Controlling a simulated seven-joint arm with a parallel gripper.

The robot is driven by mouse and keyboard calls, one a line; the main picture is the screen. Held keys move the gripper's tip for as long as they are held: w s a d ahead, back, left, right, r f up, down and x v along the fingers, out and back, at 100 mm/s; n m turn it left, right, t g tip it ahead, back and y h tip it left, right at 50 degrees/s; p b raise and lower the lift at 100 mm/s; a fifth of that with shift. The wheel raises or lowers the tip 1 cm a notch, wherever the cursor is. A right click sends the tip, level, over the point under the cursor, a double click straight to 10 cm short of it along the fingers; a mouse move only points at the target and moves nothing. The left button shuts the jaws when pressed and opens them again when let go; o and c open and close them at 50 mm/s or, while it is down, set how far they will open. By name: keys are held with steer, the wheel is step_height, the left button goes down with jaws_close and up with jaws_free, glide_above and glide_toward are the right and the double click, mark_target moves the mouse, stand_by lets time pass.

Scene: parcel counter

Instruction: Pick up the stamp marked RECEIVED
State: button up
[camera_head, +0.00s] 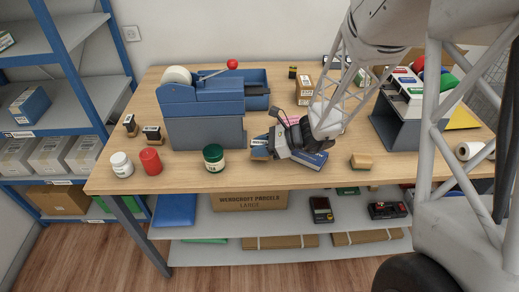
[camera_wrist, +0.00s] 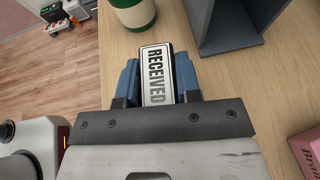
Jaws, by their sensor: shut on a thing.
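The stamp marked RECEIVED (camera_wrist: 156,75) shows in the wrist view, its white label facing the camera, between the two blue fingers of my gripper (camera_wrist: 158,82). The gripper is shut on it. In the head view my gripper (camera_head: 262,148) is low over the middle of the counter, just right of a green jar. The stamp is mostly hidden there by the gripper. I cannot tell whether the stamp touches the counter. Two other small stamps (camera_head: 152,134) stand at the left of the counter, their labels not readable.
The green jar (camera_head: 213,158) stands close to the gripper, with a red jar (camera_head: 151,161) and a white jar (camera_head: 121,164) further left. A blue-grey machine (camera_head: 205,130) stands behind. A tan block (camera_head: 362,161) lies to the right. The front counter edge (camera_head: 270,183) is near.

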mark_target(260, 143)
steer(key=shift+r, duration=4.4)
steer(key=shift+d, duration=0.1)
